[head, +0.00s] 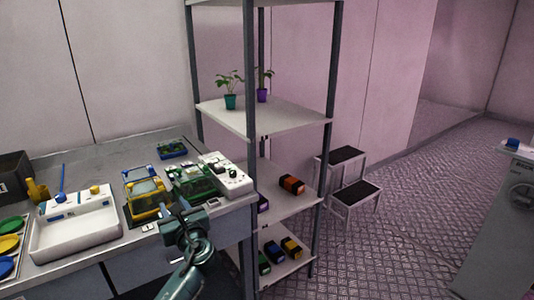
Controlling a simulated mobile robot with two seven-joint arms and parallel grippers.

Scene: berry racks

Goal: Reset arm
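A tall shelf rack (225,112) stands right of the bench, with two potted plants on one shelf and dark blocks lower down. A white tray (75,243) and green circuit board (188,183) lie on the bench. A step stool (352,193) stands beyond; open floor lies right.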

